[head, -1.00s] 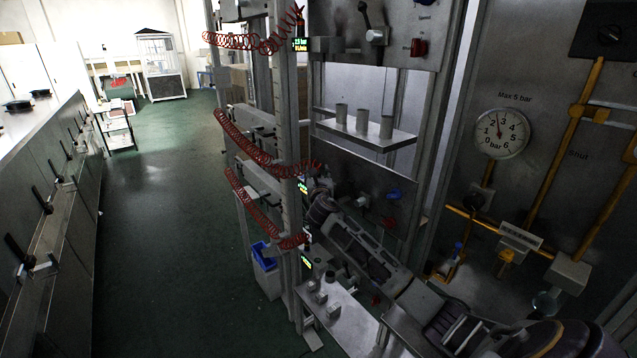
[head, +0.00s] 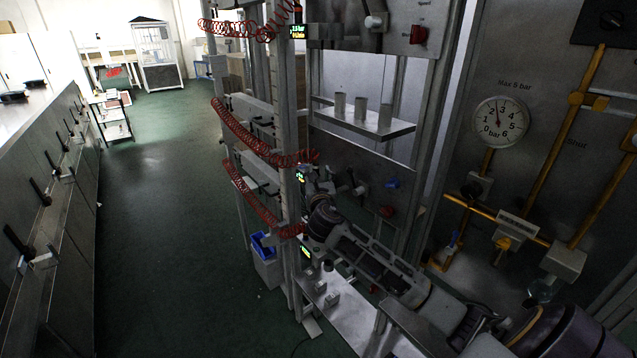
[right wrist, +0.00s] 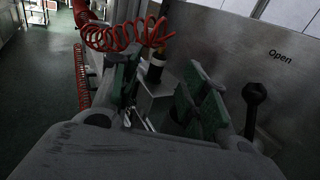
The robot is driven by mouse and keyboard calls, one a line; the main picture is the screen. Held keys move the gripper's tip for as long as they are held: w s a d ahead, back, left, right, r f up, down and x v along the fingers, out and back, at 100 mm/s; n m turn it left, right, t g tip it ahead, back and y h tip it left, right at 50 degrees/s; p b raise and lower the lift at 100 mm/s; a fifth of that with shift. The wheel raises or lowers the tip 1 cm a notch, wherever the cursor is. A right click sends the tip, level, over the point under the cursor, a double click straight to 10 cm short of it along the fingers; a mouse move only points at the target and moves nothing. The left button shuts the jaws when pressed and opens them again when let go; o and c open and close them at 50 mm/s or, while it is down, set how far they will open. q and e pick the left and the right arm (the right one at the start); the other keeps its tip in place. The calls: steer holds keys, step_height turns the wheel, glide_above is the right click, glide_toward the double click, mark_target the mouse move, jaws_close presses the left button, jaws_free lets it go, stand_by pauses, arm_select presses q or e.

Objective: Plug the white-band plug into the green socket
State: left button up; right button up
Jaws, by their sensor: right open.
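My right gripper (right wrist: 163,90) is open, with green-padded fingers on both sides in the right wrist view. Between and beyond its fingers is a dark plug with a white band (right wrist: 155,66), at the end of a red coiled hose. It stands above a pale grey block, and the fingers do not visibly close on it. In the head view my right gripper (head: 318,187) is small and dark near the post, by the end of the middle red coil (head: 260,145). I cannot make out the green socket. My left gripper is out of view.
The metal post (head: 286,100) with small lit displays stands close to my right gripper. A shelf with several grey cups (head: 363,108) is above. A black-knobbed lever (right wrist: 254,95) is right of the fingers. A blue bin (head: 264,247) stands below; the green floor left is open.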

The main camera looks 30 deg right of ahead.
steer(key=shift+v, duration=1.55)
